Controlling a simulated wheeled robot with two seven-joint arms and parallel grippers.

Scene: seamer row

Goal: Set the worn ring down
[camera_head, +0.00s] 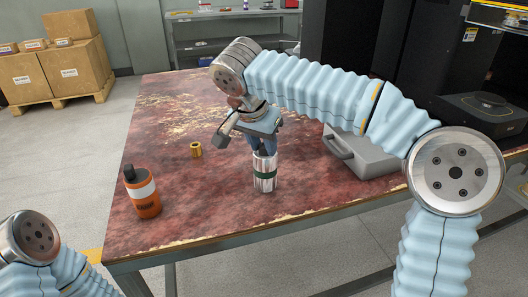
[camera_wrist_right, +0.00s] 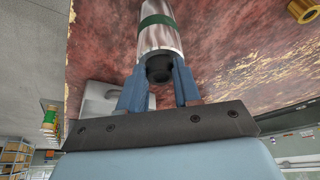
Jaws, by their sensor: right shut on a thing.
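My right gripper (camera_head: 263,152) points down over the table and is shut on a silver cylinder with a green band (camera_head: 265,181). In the right wrist view, the fingers (camera_wrist_right: 160,85) close around the dark end of this cylinder (camera_wrist_right: 160,40). The cylinder is upright; I cannot tell whether its lower end touches the table. A small brass-coloured ring (camera_head: 196,149), perhaps the worn ring, sits on the table to the left of the gripper, apart from it. It also shows in the right wrist view (camera_wrist_right: 303,11). My left gripper is out of view.
The worn red table (camera_head: 205,215) has an orange bottle with a white band and dark cap (camera_head: 143,193) near its left edge. A grey case (camera_head: 362,158) lies right of the cylinder. Bare tabletop shows between bottle and cylinder. Boxes on a pallet (camera_head: 62,75) stand behind left.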

